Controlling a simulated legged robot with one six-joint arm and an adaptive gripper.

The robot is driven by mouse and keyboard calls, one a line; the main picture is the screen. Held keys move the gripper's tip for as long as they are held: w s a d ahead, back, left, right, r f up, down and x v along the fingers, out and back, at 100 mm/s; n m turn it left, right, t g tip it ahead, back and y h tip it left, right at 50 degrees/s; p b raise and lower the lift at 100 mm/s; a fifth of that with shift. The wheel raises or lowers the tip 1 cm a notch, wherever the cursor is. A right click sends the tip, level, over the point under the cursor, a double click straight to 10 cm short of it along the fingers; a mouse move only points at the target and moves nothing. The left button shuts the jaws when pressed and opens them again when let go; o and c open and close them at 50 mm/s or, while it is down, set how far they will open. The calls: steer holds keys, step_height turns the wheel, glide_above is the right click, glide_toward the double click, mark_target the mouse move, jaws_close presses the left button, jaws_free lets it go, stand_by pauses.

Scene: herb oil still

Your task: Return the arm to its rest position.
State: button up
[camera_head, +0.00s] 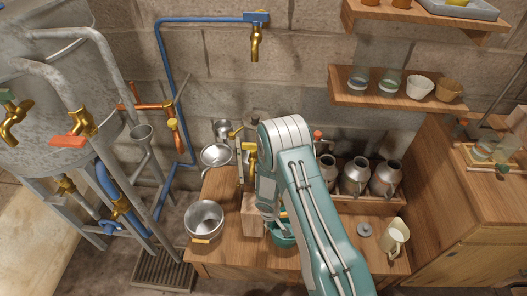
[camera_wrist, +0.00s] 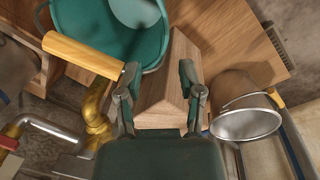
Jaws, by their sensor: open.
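My arm (camera_head: 312,215) rises from the bottom edge of the head view, bends over the wooden bench and points down. My gripper is mostly hidden behind the arm there. In the wrist view my gripper (camera_wrist: 159,72) is open, with its two fingers apart and nothing gripped. A wooden block (camera_wrist: 168,95) shows beyond and between the fingers; I cannot tell how far off it is. A teal pot (camera_wrist: 95,28) with a wooden handle (camera_wrist: 84,56) is at the upper left of that view. The teal pot also shows partly behind the arm in the head view (camera_head: 282,238).
A steel pot (camera_head: 204,219) stands at the bench's (camera_head: 225,262) left end. Metal jugs (camera_head: 356,176) stand at the back right, a cream pitcher (camera_head: 396,237) at the right. A wall shelf (camera_head: 395,101) hangs above. A large still (camera_head: 55,85) with pipes fills the left.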

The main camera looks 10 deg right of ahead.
steer(key=w+d+r+m+t+h, duration=0.1)
steer(key=d+r+m, duration=0.15)
steer(key=r, duration=1.45)
steer(key=w+d+r+m+t, duration=0.1)
steer(key=d+r, duration=0.2)
steer(key=r, duration=1.3)
steer(key=s+d+r+m+t, duration=0.1)
steer(key=s+d+r+m, duration=0.1)
steer(key=s+r, duration=1.05)
steer(key=s+a+r+t+y, duration=0.1)
steer(key=s+r+y, duration=0.1)
steer(key=s+r, duration=0.5)
steer(key=s, duration=0.4)
steer(key=shift+a+m+t, duration=0.35)
steer(key=shift+a+t, duration=0.05)
